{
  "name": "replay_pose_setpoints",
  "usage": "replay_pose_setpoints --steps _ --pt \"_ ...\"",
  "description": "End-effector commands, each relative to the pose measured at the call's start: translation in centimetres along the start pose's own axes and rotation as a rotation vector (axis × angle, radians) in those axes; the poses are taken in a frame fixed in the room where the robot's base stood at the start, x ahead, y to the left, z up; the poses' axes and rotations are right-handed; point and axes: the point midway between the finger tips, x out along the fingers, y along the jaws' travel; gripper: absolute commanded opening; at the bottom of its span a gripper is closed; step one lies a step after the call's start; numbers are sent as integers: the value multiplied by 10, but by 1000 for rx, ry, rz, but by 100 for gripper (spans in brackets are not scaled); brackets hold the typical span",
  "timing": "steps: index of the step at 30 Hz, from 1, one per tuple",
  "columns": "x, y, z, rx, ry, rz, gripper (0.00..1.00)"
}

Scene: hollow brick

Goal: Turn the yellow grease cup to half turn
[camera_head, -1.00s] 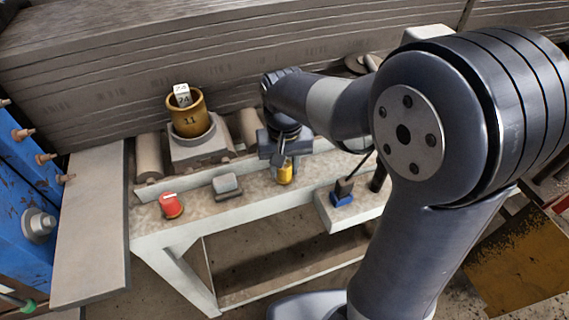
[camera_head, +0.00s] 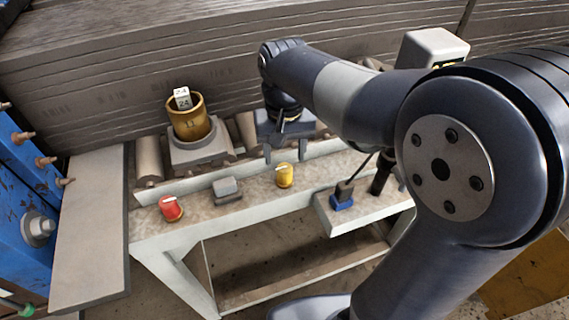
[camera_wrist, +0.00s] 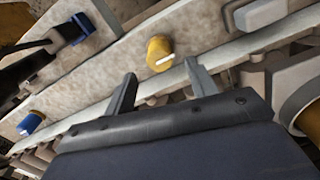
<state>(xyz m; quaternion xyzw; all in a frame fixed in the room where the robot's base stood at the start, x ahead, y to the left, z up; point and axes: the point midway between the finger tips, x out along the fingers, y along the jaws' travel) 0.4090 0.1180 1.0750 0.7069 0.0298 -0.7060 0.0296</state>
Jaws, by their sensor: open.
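The yellow grease cup (camera_head: 284,175) sits on the bench ledge, right of the grey block. It has a pale pointer line on top, and it also shows in the wrist view (camera_wrist: 159,52). My gripper (camera_head: 287,155) is open and empty, raised above and behind the cup, not touching it. In the wrist view its two fingers (camera_wrist: 160,85) stand apart, with the cup beyond the gap between their tips.
A red knob (camera_head: 171,208) and a grey block (camera_head: 227,189) stand left on the ledge. A brass cup (camera_head: 188,122) marked 11 holds a tag marked 24. A blue-based switch (camera_head: 342,198) with a dark lever stands right. A blue knob (camera_wrist: 31,123) shows in the wrist view.

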Motion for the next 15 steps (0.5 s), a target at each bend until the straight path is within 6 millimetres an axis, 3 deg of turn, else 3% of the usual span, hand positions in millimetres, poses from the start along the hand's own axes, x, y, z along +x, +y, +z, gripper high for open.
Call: replay_pose_setpoints --steps 6,15 --pt "-37 0 -1 0 2 0 54" --pt "-50 0 0 0 -1 0 54"
